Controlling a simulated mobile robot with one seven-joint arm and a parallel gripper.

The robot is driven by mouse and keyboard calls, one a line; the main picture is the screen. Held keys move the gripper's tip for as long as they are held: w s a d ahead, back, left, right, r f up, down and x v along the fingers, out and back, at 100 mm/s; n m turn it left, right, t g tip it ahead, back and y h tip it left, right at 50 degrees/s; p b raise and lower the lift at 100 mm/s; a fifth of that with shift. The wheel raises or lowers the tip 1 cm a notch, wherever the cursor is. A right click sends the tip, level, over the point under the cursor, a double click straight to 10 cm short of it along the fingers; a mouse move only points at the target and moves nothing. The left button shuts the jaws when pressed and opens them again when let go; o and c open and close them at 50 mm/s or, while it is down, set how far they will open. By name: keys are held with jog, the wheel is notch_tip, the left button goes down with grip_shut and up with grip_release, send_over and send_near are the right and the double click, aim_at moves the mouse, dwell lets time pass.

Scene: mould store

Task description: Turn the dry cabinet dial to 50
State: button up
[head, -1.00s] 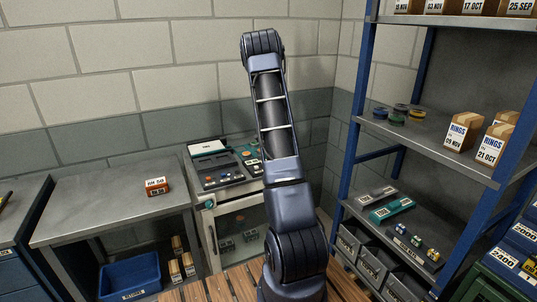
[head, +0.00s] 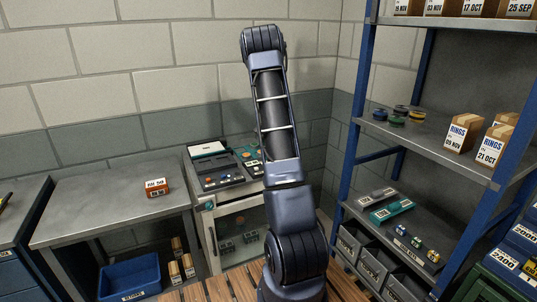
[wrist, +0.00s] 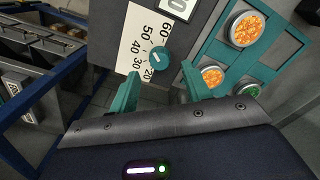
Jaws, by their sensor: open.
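The dry cabinet (head: 215,262) has a glass door and stands below the wall, partly hidden behind my arm in the head view. Its round teal dial (wrist: 159,57) shows in the wrist view on a white scale (wrist: 137,27) marked 20 to 60. A pale mark on the dial seems to point to the low end, around 20 to 30, but it is too small to read exactly. My gripper (wrist: 159,88) is open, with its teal fingers apart on either side below the dial. The dial appears to be outside the fingers. My gripper is hidden in the head view.
An orange block labelled RH 50 (head: 156,187) sits on the grey bench (head: 100,205). Several devices (head: 222,168) crowd the cabinet top. A blue-posted shelf (head: 450,145) stands close on the right. A blue bin (head: 130,280) is under the bench.

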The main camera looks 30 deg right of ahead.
notch_tip(320, 180, up, 7)
jog(key=shift+f, duration=0.15)
dwell(0.5)
jog(key=s+a+r+n+t, duration=0.2)
jog(key=s+a+r+n, duration=0.3)
jog(key=s+a+r, duration=1.2)
jog(key=s+a+n+t, duration=0.1)
jog(key=s+a+n, duration=0.2)
jog(key=s, duration=1)
jog(key=s+a+r+n+t, duration=0.1)
jog(key=s+a+n, duration=0.2)
jog(key=s, duration=1)
jog(key=shift+s+a+t, duration=0.2)
jog(key=shift+a+t, duration=0.1)
jog(key=shift+a, duration=0.75)
jog(key=shift+c, duration=0.2)
